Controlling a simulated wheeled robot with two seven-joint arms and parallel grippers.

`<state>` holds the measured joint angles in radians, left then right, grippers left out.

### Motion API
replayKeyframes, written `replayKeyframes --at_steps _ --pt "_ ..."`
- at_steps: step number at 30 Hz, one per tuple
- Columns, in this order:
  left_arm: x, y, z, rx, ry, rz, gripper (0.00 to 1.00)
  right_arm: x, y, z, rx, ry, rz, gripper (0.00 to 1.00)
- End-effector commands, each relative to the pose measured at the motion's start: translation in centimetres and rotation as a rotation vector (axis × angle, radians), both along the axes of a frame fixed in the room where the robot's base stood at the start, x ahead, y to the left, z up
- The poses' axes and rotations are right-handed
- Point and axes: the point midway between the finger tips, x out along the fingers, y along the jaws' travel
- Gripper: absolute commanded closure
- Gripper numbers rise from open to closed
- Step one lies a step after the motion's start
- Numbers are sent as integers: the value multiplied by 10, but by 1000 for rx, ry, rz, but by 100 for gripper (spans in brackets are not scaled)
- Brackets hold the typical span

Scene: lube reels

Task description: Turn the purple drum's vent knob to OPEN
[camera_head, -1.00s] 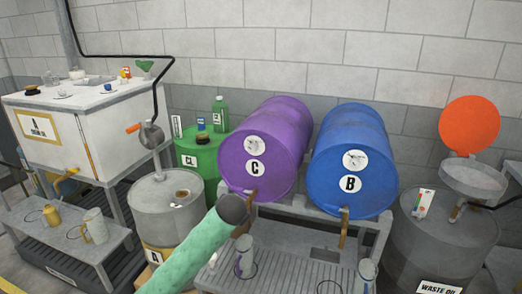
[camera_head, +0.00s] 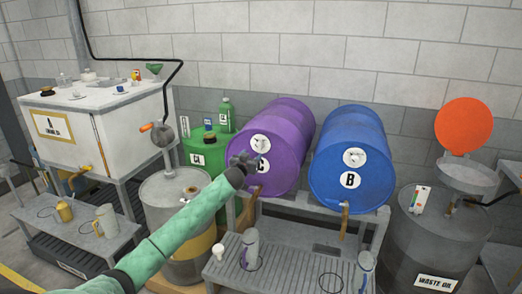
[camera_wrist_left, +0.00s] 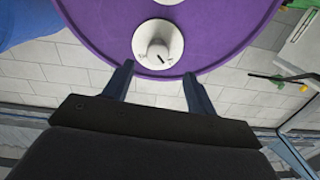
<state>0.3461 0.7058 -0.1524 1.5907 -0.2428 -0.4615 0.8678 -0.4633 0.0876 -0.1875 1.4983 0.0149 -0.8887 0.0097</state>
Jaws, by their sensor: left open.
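The purple drum (camera_head: 285,150) lies on its side on a rack, its round end facing me. Its vent knob (camera_head: 260,143) sits on a white dial high on that end. My left gripper (camera_head: 243,160) is in front of the drum end, just below and left of the dial, partly covering the C label. In the left wrist view the knob (camera_wrist_left: 157,48) shows on its white dial, with a dark mark on the dial. The open gripper (camera_wrist_left: 157,82) has one finger on each side, short of the knob in the picture and apparently apart from it. The dial lettering is too small to read.
A blue drum (camera_head: 352,160) marked B lies beside the purple one. A green drum (camera_head: 200,148) with bottles stands to the left, behind a grey drum (camera_head: 165,190). A tap (camera_head: 254,193) hangs below the purple drum's end. A grey bench (camera_head: 290,265) with jugs is below.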

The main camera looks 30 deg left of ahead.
Motion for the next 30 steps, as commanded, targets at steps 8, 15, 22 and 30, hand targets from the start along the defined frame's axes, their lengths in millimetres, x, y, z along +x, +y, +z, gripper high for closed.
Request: replayKeyframes --at_steps 8,15,22,30 --pt "8 -1 3 -69 -26 -11 43 0 -1 -5 0 -10 0 64" --pt "35 6 5 -67 -24 -10 43 -7 -9 -27 -8 -24 5 64" --pt "62 12 3 -67 -24 -10 43 -15 -17 -48 -15 -39 9 64" --pt "76 15 2 -66 -24 -11 43 -21 -22 -60 -18 -46 13 64"
